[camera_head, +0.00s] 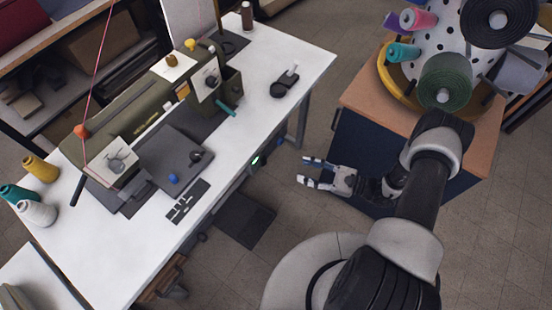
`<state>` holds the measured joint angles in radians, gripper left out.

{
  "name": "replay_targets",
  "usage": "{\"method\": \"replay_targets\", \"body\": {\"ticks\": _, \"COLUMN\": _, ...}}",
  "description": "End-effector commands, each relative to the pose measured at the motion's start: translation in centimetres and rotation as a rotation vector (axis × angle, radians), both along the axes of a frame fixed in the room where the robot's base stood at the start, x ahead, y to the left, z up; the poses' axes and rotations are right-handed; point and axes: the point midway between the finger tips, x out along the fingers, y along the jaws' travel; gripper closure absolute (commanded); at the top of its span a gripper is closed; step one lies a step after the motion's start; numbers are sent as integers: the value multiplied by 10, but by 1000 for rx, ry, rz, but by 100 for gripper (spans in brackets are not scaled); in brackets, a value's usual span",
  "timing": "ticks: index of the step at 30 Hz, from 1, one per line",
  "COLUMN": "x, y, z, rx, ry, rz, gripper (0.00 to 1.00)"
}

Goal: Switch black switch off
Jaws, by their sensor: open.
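My gripper (305,170) is open and empty, its two fingers apart and pointing left. In the picture it is to the right of the white table's front edge, over the floor. A small green light (256,160) glows on a dark part under that edge, left of my gripper and apart from it. This dark part may be the black switch, but it is too small to tell its shape or position. A flat black plate with pale marks (187,201) lies on the tabletop near the edge.
A green sewing machine (150,115) stands on the white table (255,70), with thread spools (38,213) at the left. A wooden-topped cabinet (360,95) with a yellow tray and large spools stands at the right. A dark pedal (243,220) is on the floor; floor between table and cabinet is clear.

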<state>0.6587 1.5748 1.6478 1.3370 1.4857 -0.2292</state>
Motion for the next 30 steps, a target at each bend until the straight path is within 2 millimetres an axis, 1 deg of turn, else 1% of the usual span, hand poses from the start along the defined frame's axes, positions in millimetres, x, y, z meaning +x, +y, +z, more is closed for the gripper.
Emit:
{"method": "replay_targets", "body": {"ticks": 1, "x": -8, "y": 1, "z": -21, "rx": 38, "ry": 28, "rz": -57, "gripper": 58}}
{"method": "replay_targets", "body": {"ticks": 3, "x": -14, "y": 1, "z": -42, "rx": 76, "ry": 54, "rz": -127, "gripper": 58}}
{"method": "replay_targets", "body": {"ticks": 6, "x": -22, "y": 2, "z": -64, "rx": 111, "ry": 79, "rz": -199, "gripper": 58}}
{"method": "replay_targets", "body": {"ticks": 9, "x": -26, "y": 2, "z": -75, "rx": 130, "ry": 90, "rz": -239, "gripper": 58}}
{"method": "replay_targets", "body": {"ticks": 14, "x": -23, "y": 10, "z": -79, "rx": 135, "ry": 94, "rz": -249, "gripper": 58}}
{"method": "replay_targets", "body": {"ticks": 17, "x": -15, "y": 21, "z": -79, "rx": 134, "ry": 95, "rz": -244, "gripper": 58}}
{"method": "replay_targets", "body": {"ticks": 23, "x": 9, "y": 54, "z": -79, "rx": 133, "ry": 95, "rz": -240, "gripper": 58}}
{"method": "replay_targets", "body": {"ticks": 30, "x": 42, "y": 95, "z": -79, "rx": 133, "ry": 94, "rz": -241, "gripper": 58}}
